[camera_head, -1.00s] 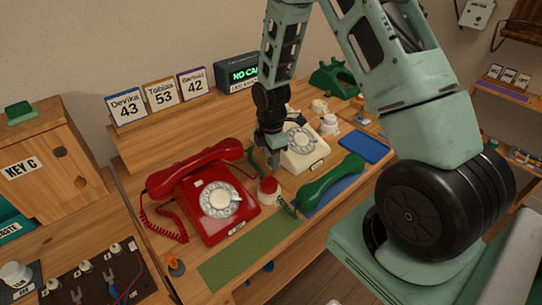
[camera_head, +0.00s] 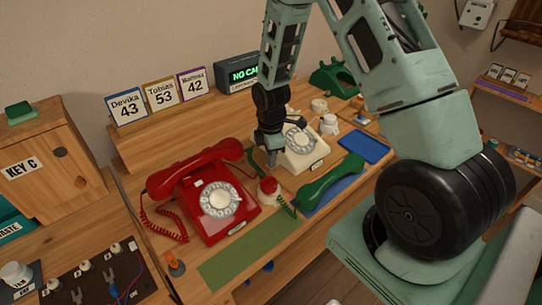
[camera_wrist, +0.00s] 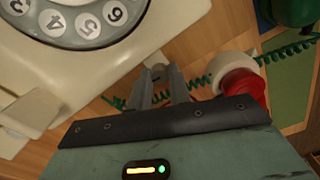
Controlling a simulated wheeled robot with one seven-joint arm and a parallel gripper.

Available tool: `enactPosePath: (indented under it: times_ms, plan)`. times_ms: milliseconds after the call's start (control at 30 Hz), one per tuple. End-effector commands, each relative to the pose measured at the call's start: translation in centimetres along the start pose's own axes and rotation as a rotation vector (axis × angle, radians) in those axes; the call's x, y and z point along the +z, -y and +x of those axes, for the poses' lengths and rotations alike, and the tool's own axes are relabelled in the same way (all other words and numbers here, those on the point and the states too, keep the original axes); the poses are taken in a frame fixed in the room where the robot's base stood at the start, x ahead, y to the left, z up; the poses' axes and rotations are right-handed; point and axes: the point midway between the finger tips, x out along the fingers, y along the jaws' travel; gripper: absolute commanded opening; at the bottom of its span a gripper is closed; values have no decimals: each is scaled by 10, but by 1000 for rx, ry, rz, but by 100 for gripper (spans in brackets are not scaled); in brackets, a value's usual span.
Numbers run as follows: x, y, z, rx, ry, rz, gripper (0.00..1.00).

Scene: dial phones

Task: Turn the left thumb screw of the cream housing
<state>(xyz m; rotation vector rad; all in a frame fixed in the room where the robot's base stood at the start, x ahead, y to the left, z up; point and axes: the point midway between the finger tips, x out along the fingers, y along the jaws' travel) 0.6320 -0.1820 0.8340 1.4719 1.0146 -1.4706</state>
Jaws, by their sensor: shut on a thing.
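The cream housing (camera_head: 303,158) is a cream dial telephone with a grey number ring, standing right of the red telephone. It also fills the upper left of the wrist view (camera_wrist: 95,75). My gripper (camera_head: 272,160) points down at the housing's left side. In the wrist view my gripper (camera_wrist: 159,80) has its two grey fingers shut on a small pale knob, the left thumb screw (camera_wrist: 156,70), beside the housing's edge. The fingers hide most of the screw, and its turn angle cannot be read. In the head view the screw is hidden behind my gripper.
A red telephone (camera_head: 218,199) stands close on the left. A red-and-white knob piece (camera_head: 269,188) sits just in front of my gripper; it is close to the fingers in the wrist view (camera_wrist: 242,82). A green handset (camera_head: 330,183) with a coiled cord lies in front of the housing.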

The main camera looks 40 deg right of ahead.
Motion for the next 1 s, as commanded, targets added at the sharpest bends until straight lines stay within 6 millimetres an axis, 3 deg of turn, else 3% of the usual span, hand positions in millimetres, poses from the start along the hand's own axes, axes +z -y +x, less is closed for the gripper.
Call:
enactPosePath:
  times_ms: [1000]
  plan:
    - [0, 0, 0, 1, 0, 944, 0]
